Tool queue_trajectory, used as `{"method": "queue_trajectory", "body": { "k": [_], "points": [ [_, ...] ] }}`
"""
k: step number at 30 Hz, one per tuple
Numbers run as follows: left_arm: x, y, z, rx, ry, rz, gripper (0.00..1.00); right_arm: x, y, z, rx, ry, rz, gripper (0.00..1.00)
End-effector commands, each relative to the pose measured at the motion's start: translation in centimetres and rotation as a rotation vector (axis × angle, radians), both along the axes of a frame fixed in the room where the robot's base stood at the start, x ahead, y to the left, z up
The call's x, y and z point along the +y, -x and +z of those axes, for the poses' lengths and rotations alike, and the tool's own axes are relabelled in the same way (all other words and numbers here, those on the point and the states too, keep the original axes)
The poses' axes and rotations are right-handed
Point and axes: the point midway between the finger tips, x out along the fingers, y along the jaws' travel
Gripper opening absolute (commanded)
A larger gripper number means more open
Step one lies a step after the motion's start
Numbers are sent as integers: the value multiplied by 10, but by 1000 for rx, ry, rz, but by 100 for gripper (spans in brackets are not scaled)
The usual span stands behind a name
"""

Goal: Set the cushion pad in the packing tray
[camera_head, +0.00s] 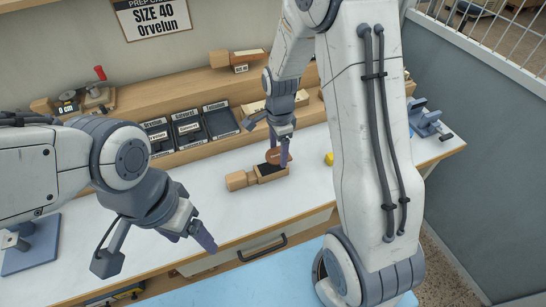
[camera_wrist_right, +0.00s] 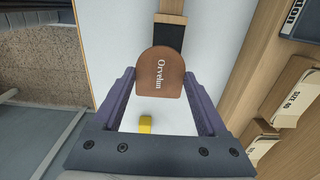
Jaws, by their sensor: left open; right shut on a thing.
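A brown, rounded pad (camera_wrist_right: 161,72) printed "Orvelun" sits between the fingers of my right gripper (camera_wrist_right: 160,82), which is shut on it; I take it for the cushion pad. In the head view the pad (camera_head: 277,156) is over the right end of a wooden block (camera_head: 237,181) with a dark inset (camera_head: 270,170). Whether it touches the block cannot be told. My left gripper (camera_head: 155,250) is open and empty over the table's front left. Several black labelled trays (camera_head: 221,121) stand at the back; their labels are too small to tell which is the packing tray.
A small yellow block (camera_head: 329,158) lies right of the wooden block; it also shows in the wrist view (camera_wrist_right: 145,125). A red-handled device (camera_head: 99,92) stands back left, and a grey-blue fixture (camera_head: 425,118) at right. The white tabletop (camera_head: 220,210) is clear in front.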

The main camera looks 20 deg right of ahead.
Motion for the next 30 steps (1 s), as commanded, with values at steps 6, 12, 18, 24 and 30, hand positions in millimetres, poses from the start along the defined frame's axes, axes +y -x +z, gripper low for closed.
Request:
{"method": "queue_trajectory", "body": {
  "k": [6, 12, 18, 24, 30],
  "points": [
    [0, 0, 4, 0, 0, 0, 77, 12, -7, -13, 2, 0, 0, 25],
    [0, 0, 16, 0, 0, 0, 77, 12, -6, -37, 4, 0, 0, 25],
    [0, 0, 16, 0, 0, 0, 77, 11, -7, -44, -1, 0, 0, 25],
    [0, 0, 14, 0, 0, 0, 77, 11, -7, -46, -1, 0, 0, 25],
    [0, 0, 12, 0, 0, 0, 77, 11, -7, -50, -1, 0, 0, 95]
  ]
}}
